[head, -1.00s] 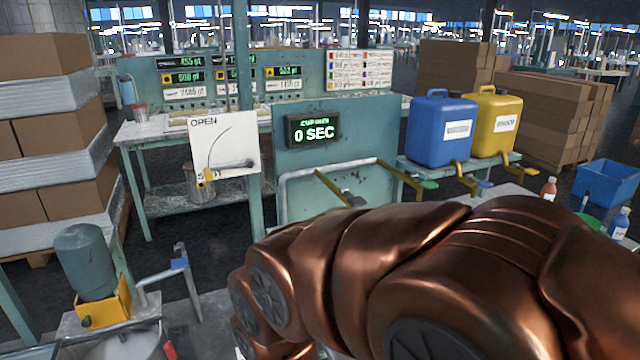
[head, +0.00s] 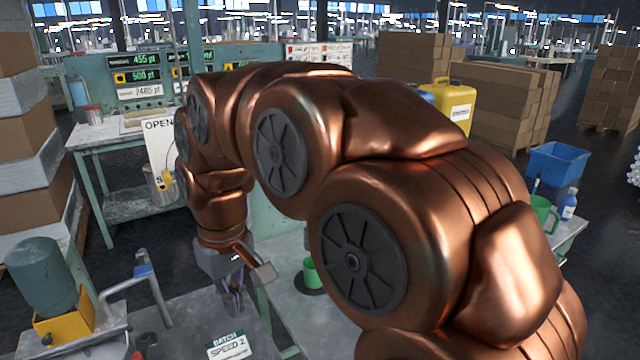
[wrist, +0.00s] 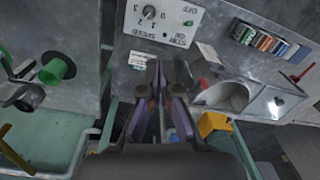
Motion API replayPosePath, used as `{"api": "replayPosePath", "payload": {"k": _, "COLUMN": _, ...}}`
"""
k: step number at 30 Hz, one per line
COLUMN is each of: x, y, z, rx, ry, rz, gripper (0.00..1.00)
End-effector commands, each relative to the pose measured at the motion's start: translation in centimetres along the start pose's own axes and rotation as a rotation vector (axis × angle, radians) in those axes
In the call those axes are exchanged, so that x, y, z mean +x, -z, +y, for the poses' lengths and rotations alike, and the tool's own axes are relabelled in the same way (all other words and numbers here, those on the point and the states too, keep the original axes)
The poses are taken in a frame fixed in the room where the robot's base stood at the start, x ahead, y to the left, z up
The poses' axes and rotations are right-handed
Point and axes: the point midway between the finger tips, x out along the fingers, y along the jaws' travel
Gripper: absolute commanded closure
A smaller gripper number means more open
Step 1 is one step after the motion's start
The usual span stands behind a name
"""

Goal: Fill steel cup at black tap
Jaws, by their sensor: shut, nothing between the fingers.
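My gripper (head: 235,298) points down over the grey worktop, left of centre in the head view. In the wrist view its fingers (wrist: 160,95) are together and hold nothing. I cannot make out a steel cup for certain. A small green cup (head: 312,272) stands on a dark round base to the right of my gripper. A green cup (wrist: 57,68) also shows at the left of the wrist view, beside a dark grey round piece (wrist: 25,97) that I cannot identify. No black tap shows now; my arm covers the middle of the head view.
A green-grey motor on a yellow block (head: 65,325) and a bent metal handle (head: 145,285) stand at left. A dial panel (wrist: 150,12) is at the wrist view's top. A blue bin (head: 557,163) stands at right.

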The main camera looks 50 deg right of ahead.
Motion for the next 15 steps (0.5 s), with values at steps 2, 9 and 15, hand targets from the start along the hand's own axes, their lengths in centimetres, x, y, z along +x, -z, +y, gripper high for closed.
{"api": "replayPosePath", "payload": {"k": 2, "x": -1.9, "y": 2.2, "z": 1.6, "rx": 0.011, "ry": 0.003, "rz": 0.029, "gripper": 1.00}}
{"api": "replayPosePath", "payload": {"k": 9, "x": -6.9, "y": 7.1, "z": 7.4, "rx": 0.050, "ry": 0.003, "rz": 0.102, "gripper": 1.00}}
{"api": "replayPosePath", "payload": {"k": 15, "x": -10.6, "y": 9.7, "z": 13.2, "rx": 0.098, "ry": -0.005, "rz": 0.161, "gripper": 1.00}}
